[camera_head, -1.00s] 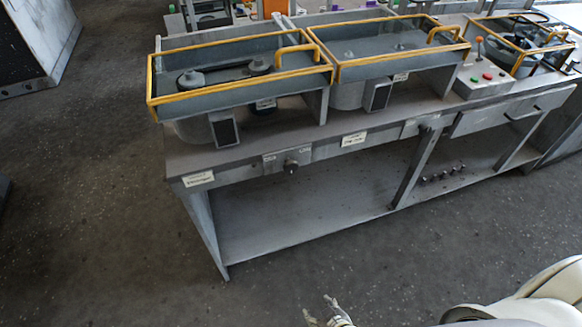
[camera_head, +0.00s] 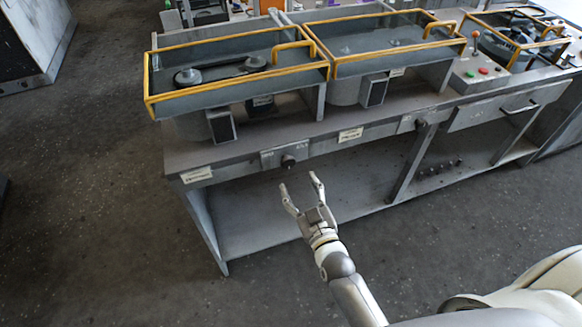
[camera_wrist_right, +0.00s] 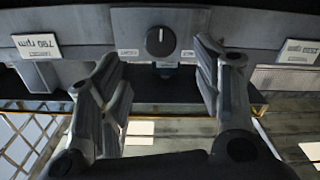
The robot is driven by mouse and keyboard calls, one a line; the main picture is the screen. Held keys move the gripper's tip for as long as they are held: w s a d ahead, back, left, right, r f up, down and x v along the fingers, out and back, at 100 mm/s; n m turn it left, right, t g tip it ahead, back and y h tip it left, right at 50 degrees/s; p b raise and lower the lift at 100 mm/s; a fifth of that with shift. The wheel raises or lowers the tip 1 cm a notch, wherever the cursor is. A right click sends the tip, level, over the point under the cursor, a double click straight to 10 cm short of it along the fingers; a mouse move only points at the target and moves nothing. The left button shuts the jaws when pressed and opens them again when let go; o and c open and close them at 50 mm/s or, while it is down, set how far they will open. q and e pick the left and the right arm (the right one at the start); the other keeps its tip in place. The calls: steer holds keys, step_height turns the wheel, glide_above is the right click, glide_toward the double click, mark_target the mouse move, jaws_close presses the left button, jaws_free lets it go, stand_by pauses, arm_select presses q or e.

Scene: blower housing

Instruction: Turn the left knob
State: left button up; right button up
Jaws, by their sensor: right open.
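The left knob (camera_head: 288,161) is a small dark round knob on a grey plate on the front edge of the workbench (camera_head: 235,171). In the right wrist view the knob (camera_wrist_right: 160,41) shows near the top middle, with a white pointer mark. My right gripper (camera_head: 300,180) is open and empty, just in front of and below the knob in the head view, its fingers pointing toward the bench edge. In the wrist view its two fingers stand on either side of the knob's position, apart from it. My left gripper is not in view.
A second plate with a dark knob (camera_head: 420,124) sits further right on the bench edge. Yellow-framed guards (camera_head: 237,85) stand on the bench top. A control box with a red-tipped lever (camera_head: 478,74) is at the right. The floor in front is clear.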

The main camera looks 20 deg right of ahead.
mark_target(289, 165)
steer(key=w, duration=0.7)
steer(key=shift+w+a, duration=0.15)
steer(key=shift+w, duration=0.05)
steer(key=shift+c, duration=0.4)
steer(key=c, duration=0.9)
steer(key=shift+m+p, duration=0.3)
steer(key=shift+m, duration=0.1)
steer(key=m, duration=0.2)
steer(key=shift+m, duration=2.2)
